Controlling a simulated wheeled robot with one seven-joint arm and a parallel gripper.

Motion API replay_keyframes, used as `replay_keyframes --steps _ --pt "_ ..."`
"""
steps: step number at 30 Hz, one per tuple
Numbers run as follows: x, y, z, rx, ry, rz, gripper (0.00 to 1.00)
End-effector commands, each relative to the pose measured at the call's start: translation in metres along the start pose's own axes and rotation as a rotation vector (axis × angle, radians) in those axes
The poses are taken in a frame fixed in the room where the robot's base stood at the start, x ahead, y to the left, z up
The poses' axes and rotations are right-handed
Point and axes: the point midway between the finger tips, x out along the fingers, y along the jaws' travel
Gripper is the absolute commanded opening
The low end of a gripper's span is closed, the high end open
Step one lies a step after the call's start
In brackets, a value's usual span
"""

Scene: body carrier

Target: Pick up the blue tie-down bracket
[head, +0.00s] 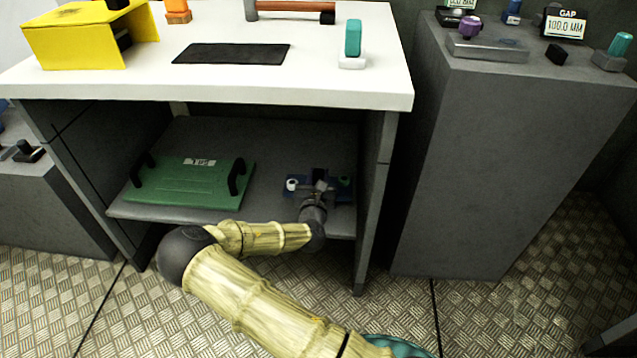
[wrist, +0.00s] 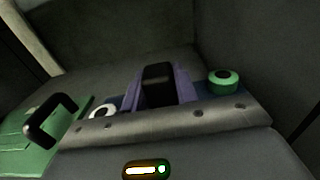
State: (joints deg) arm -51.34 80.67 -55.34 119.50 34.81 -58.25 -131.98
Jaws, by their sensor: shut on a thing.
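The blue tie-down bracket (head: 299,194) is on the right side of the lower shelf under the white-topped bench. It has a white round fitting on its left and a green one on its right. My gripper (head: 319,185) reaches in from the front and covers its middle. In the wrist view, the bracket's blue plate (wrist: 203,91) shows behind the grey bar of my gripper. My gripper (wrist: 157,80) is shut on a black upright part at the bracket's middle. I cannot tell whether the bracket touches the shelf.
A green panel (head: 185,184) with two black handles lies left of the bracket on the shelf (head: 270,215). The bench side panel (head: 372,170) stands close on the right, and the white bench top (head: 220,85) is overhead. A grey cabinet (head: 480,170) stands farther right.

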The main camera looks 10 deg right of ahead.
Motion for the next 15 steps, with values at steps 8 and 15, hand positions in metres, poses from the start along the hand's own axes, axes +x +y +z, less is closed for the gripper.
replay_keyframes --steps 8,15 --pt "0.0 0.0 0.032 0.001 -0.003 0.0 0.0" --pt "0.0 0.0 0.032 0.001 -0.003 0.0 0.0"
